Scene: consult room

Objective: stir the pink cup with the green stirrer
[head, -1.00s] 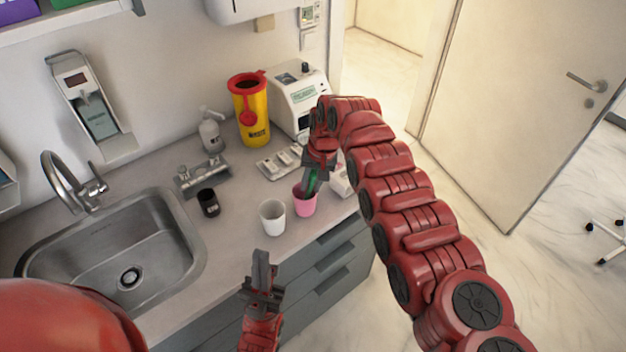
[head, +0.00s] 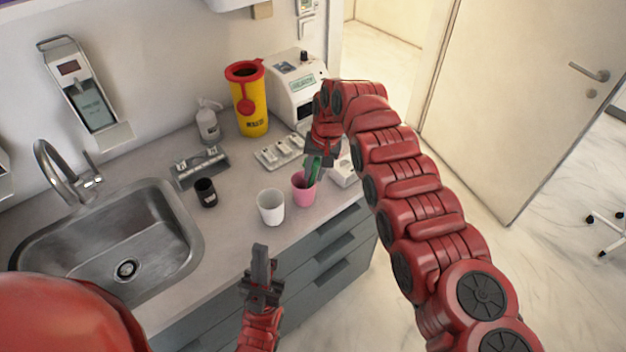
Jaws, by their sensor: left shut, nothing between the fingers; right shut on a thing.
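The pink cup (head: 302,193) stands upright on the counter near its front edge. The green stirrer (head: 314,168) points down toward the cup's mouth; its lower end is hidden by the cup's rim. My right gripper (head: 317,158) is shut on the stirrer's upper part, just above and to the right of the cup. My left gripper (head: 261,262) is shut and empty, in front of the counter's edge and below the white cup.
A white cup (head: 271,208) stands just left of the pink cup, and a black cup (head: 205,192) further left. A sink (head: 190,235) fills the left of the counter. Behind are a rack (head: 202,168), a white tray (head: 278,153), a yellow bin (head: 250,105) and a white device (head: 296,90).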

